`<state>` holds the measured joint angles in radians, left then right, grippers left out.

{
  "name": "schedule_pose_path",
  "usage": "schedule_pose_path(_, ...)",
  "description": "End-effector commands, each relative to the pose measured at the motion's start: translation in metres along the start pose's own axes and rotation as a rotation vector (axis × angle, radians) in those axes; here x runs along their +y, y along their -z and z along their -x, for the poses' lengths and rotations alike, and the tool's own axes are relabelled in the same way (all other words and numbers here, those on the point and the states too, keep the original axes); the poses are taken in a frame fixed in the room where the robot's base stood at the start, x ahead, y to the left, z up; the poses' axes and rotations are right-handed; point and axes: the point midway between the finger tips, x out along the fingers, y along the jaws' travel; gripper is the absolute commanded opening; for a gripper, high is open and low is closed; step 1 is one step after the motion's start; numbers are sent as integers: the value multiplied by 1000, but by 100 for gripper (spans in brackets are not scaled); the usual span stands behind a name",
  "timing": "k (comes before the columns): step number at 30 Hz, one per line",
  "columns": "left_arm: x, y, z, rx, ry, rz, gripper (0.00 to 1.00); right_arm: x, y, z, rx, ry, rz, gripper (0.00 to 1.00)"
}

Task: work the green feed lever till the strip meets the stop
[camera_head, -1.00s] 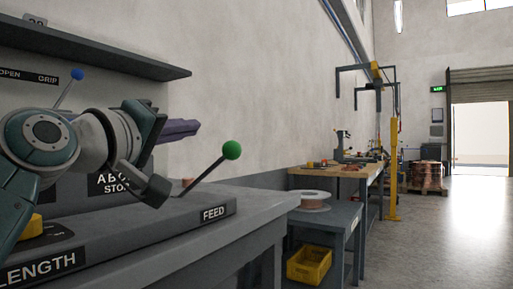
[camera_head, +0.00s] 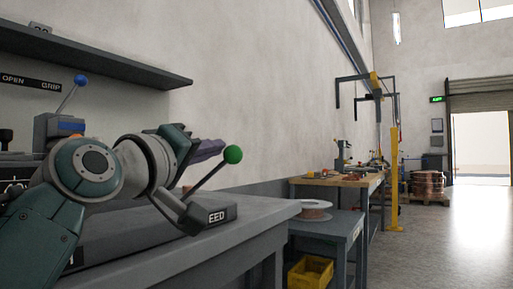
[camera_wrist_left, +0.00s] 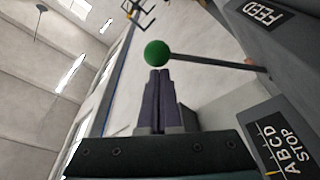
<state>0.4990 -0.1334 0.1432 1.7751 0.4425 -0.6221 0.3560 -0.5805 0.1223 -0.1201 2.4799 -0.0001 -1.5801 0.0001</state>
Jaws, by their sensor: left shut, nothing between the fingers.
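The green-knobbed feed lever (camera_head: 233,154) leans up and to the right from the grey machine beside the partly covered FEED label (camera_head: 217,217). In the left wrist view, its green ball (camera_wrist_left: 157,53) sits just beyond my fingertips. My left gripper (camera_head: 222,147) is shut and empty, its dark purple fingers close behind the knob; I cannot tell whether they touch it. The closed fingers also show in the left wrist view (camera_wrist_left: 159,74). An ABCD STOP label (camera_wrist_left: 283,148) shows at lower right there. I cannot make out the strip. My right gripper is out of view.
A blue-knobbed lever (camera_head: 80,81) stands at the left near the OPEN/GRIP label (camera_head: 30,83). A grey shelf (camera_head: 100,62) runs above. A spool (camera_head: 313,209) sits on a lower stand over a yellow bin (camera_head: 310,272). The floor at right is open.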

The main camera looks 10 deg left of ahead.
Motion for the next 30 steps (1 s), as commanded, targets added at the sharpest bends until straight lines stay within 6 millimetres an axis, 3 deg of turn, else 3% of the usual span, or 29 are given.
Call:
schedule_pose_path(11, -4, -14, 4, -1, -18, -78, 0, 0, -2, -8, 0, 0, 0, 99)
schedule_pose_path(30, -41, -82, 20, -4, -125, -525, 0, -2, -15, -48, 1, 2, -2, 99)
